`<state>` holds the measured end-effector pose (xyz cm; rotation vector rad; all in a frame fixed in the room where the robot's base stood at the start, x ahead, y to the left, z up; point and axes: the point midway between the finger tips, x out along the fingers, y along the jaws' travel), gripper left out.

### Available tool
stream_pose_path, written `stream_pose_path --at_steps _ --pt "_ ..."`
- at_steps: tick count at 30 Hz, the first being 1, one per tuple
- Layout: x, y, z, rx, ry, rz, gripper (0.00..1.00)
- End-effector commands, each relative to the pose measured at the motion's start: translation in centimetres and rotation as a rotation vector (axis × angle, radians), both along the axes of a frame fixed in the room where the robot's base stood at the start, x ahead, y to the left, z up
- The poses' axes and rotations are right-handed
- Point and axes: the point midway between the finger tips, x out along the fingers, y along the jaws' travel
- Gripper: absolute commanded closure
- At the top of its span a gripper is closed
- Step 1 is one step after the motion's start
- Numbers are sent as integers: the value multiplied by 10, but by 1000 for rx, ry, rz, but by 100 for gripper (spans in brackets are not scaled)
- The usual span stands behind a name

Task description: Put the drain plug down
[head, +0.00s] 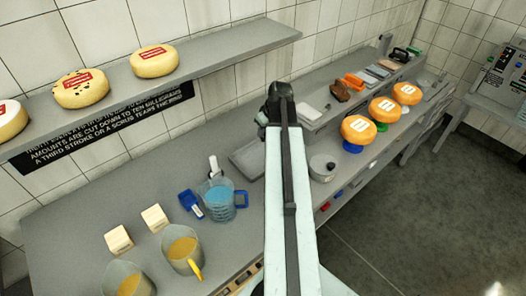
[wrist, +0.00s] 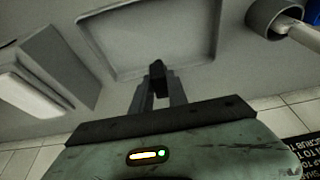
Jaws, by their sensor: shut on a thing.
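My gripper (wrist: 157,82) shows in the wrist view, its narrow fingers shut on a small dark thing (wrist: 157,68), which I take to be the drain plug. Most of it is hidden by the fingers, so its shape is unclear. It appears in front of a shallow grey recessed tray or basin (wrist: 205,40); I cannot tell its height above it. In the head view the grey tray (head: 246,158) lies left of my arm, partly covered by it. My gripper and the held thing are hidden there behind my arm.
A jug of blue liquid (head: 217,198) and a blue scoop (head: 190,203) stand left of my arm. Jugs of yellow liquid (head: 182,250) are nearer. Orange cheese wheels (head: 358,130) stand at the right. A shelf (head: 215,50) with cheeses runs above the counter (head: 75,215).

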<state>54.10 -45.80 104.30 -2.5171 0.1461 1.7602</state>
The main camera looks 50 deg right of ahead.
Motion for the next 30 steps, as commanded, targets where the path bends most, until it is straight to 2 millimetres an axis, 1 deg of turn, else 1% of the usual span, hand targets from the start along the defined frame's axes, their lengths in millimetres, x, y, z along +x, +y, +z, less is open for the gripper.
stream_pose_path --at_steps 1,3,6,8,11,13,18,20,26,30 --pt "0 0 -19 0 0 0 100" --pt "0 0 -35 0 0 1 100" --pt "0 0 -55 0 0 1 100" --pt "0 0 -59 1 0 1 100" --pt "0 1 -56 0 0 2 100" --pt "0 1 -59 0 0 2 100" --pt "1 1 -88 0 0 2 100" --pt "1 1 -95 0 0 2 100" --pt "1 1 -91 0 0 3 100" --pt "1 1 -95 0 0 3 100"
